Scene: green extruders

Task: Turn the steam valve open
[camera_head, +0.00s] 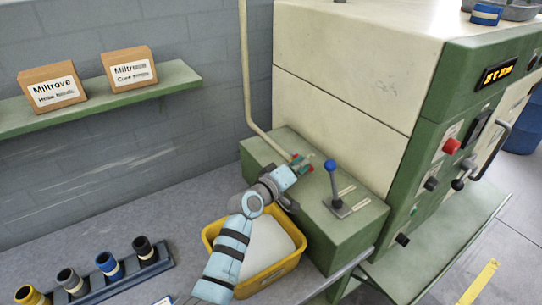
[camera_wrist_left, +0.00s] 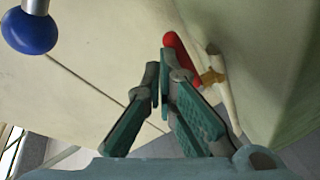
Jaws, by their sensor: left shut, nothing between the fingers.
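The steam valve has a red lever (camera_wrist_left: 180,52) and a brass body (camera_wrist_left: 213,76) on a pale pipe, seen in the left wrist view. In the head view small red parts of the lever (camera_head: 296,156) show around my gripper at the foot of the pipe, above the green box. My left gripper (camera_head: 299,164) is at the valve and hides much of it. In the wrist view its fingers (camera_wrist_left: 160,75) are shut with nothing between them. The red lever is right beside the fingertips; I cannot tell whether they touch. My right gripper is in neither view.
A blue-knobbed lever (camera_head: 331,172) stands on the green box (camera_head: 350,225), right of my gripper; its knob (camera_wrist_left: 30,30) is also in the wrist view. A yellow bin (camera_head: 268,283) sits below my left arm. The cream and green machine (camera_head: 365,70) rises behind.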

